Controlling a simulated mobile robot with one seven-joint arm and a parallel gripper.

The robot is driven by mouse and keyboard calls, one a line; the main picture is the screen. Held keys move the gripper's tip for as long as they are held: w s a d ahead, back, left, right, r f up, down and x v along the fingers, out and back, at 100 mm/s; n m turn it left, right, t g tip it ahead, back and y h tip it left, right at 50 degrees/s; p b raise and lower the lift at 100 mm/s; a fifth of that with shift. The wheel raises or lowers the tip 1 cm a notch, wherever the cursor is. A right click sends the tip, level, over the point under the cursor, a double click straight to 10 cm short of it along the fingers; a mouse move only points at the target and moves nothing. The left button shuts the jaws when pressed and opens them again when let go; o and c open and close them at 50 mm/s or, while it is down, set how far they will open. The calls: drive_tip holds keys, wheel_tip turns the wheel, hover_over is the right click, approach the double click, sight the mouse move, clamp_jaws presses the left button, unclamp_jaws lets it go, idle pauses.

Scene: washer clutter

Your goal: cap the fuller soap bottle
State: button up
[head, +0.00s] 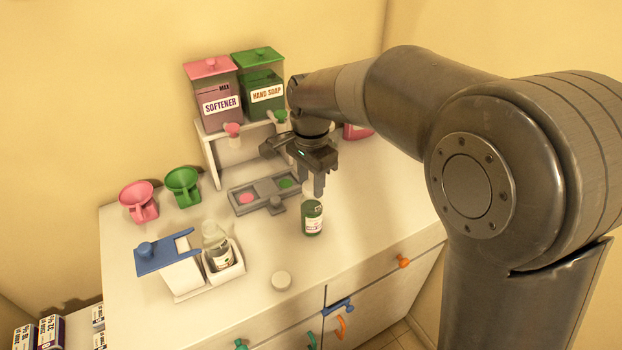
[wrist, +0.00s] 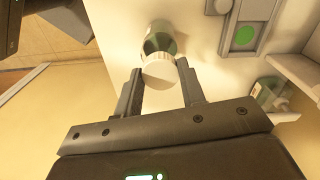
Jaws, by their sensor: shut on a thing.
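A soap bottle (head: 312,222) with much green liquid and a white label stands upright on the counter; it also shows in the wrist view (wrist: 158,38). A second, clearer bottle (head: 218,250) with little visible green stands in a white holder (head: 222,273) at the left. My gripper (head: 313,191) is directly above the greener bottle, pointing down. In the wrist view its fingers (wrist: 160,90) are shut on a white cap (wrist: 162,73), in line with the bottle's top. I cannot tell whether the cap touches the bottle. Another white cap (head: 281,281) lies near the counter's front.
Softener (head: 213,92) and hand soap (head: 262,85) dispensers stand on a white shelf at the back. A grey tray (head: 262,193) lies left of the bottle. Pink (head: 139,201) and green (head: 184,185) scoops and a blue-topped stand (head: 168,254) are at left.

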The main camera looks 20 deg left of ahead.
drive_tip(key=o, duration=1)
drive_tip(key=shift+o, duration=0.6)
drive_tip(key=shift+o, duration=1.4)
drive_tip(key=shift+r, duration=3.45)
